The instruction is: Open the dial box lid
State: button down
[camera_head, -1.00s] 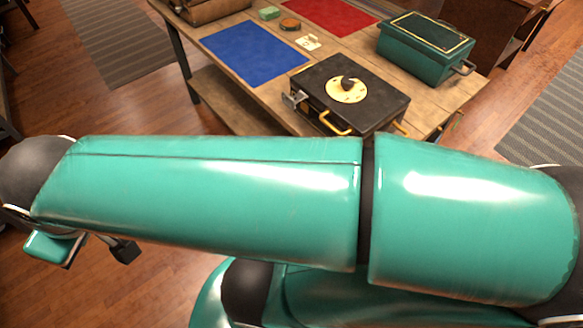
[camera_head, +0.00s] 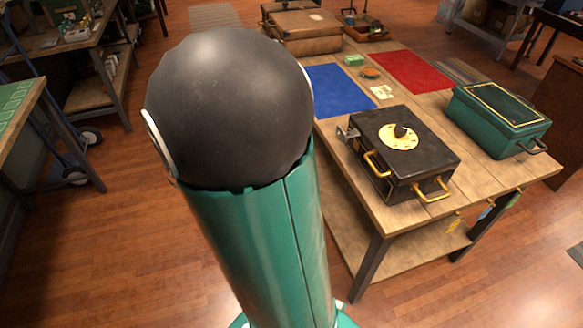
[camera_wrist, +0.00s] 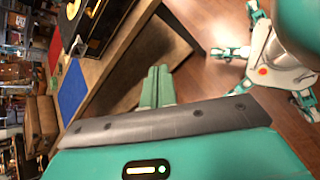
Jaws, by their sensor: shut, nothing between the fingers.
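In the wrist view part of the black box (camera_wrist: 98,30) shows at the upper left. My gripper (camera_wrist: 158,70) shows there with its teal fingers together, empty, beside the table and apart from the box. My gripper is hidden in the head view.
A green box (camera_head: 490,125) stands right of the dial box. A blue mat (camera_head: 340,90), a red mat (camera_head: 412,72) and small items lie behind it. A brown case (camera_head: 305,35) is at the far end. Open wooden floor (camera_head: 520,240) lies in front of the table.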

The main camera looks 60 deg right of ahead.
jog(key=s+d+f+n+g+h, duration=0.2)
jog(key=s+d+f+n+h, duration=0.15)
jog(key=d, duration=0.35)
jog(key=s+d+f+n+g+h, duration=0.3)
jog(key=d+f+n, duration=0.15)
jog(key=d, duration=0.35)
send_near(380, 170)
jog(key=shift+s+d+r+m, duration=0.1)
jog(key=shift+s+m, duration=0.05)
jog(key=shift+m, duration=0.25)
jog(key=shift+s, duration=0.1)
dwell(1.5)
jog(key=shift+s+d, duration=0.2)
jog(key=shift+d, duration=0.1)
jog(key=shift+s+d, duration=0.2)
jog(key=shift+d, duration=0.05)
jog(key=shift+s+d, duration=0.25)
jog(key=shift+s+d, duration=0.2)
jog(key=shift+d, duration=0.05)
jog(key=shift+s+d, duration=0.25)
jog(key=shift+d, duration=0.05)
jog(key=shift+x, duration=1.55)
